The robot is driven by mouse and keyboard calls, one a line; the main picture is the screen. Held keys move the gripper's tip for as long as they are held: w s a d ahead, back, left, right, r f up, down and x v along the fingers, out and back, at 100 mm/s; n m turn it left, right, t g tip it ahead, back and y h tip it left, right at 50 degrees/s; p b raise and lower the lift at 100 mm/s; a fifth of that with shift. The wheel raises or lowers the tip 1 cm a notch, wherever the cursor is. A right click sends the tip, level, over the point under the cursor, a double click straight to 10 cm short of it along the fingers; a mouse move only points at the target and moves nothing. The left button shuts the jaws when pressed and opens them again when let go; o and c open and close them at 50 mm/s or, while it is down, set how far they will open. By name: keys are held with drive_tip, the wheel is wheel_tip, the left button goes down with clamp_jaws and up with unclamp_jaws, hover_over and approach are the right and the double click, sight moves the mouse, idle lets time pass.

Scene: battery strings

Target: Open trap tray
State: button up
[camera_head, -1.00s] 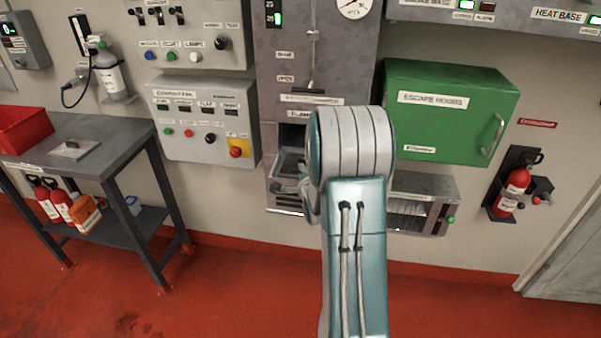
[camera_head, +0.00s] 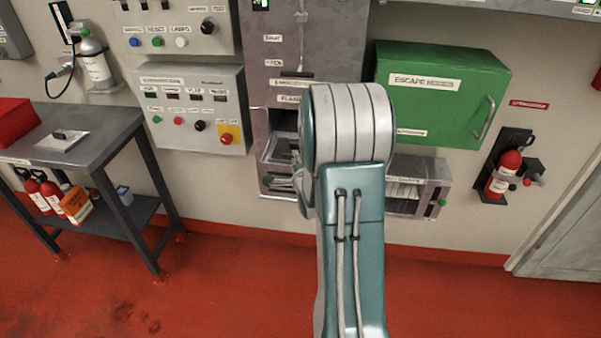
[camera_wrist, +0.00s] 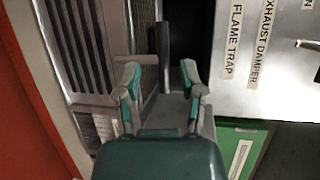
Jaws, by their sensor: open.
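The trap tray (camera_head: 279,150) is in the dark opening below the flame trap label on the grey cabinet (camera_head: 285,50). My arm hides part of it in the head view. In the wrist view a mesh panel (camera_wrist: 146,45) and a dark bar (camera_wrist: 164,50) show ahead of my fingers. I cannot tell whether the bar is the tray's handle. My gripper (camera_wrist: 161,76) is open, its two fingers on either side of the bar's near end. Whether they touch it is unclear. The flame trap label (camera_wrist: 235,40) is right of the bar.
A green escape hoods box (camera_head: 440,95) is right of the cabinet, with a small grey unit (camera_head: 415,185) below it. A control panel (camera_head: 195,105) is at left. A grey table (camera_head: 90,140) stands further left. The red floor (camera_head: 230,290) in front is clear.

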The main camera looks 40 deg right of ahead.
drive_tip(key=v, duration=0.8)
drive_tip(key=shift+s+a, duration=0.2)
drive_tip(key=shift+s, duration=0.15)
drive_tip(key=shift+f, duration=0.1)
drive_tip(key=s+a+r+n+g+y, duration=0.1)
drive_tip(key=a+r+n+g+y, duration=0.1)
drive_tip(key=a+r+n, duration=0.35)
drive_tip(key=s+a+r+n+g+y, duration=0.1)
drive_tip(key=a+r+n+g+y, duration=0.15)
drive_tip(key=a+n, duration=0.6)
drive_tip(key=s+a+r+n+g+y, duration=0.2)
drive_tip(key=s+a+r+n+g, duration=0.2)
drive_tip(key=s+a+n, duration=0.6)
drive_tip(key=s+a, duration=0.3)
drive_tip(key=s, duration=0.2)
drive_tip(key=shift+y, duration=0.35)
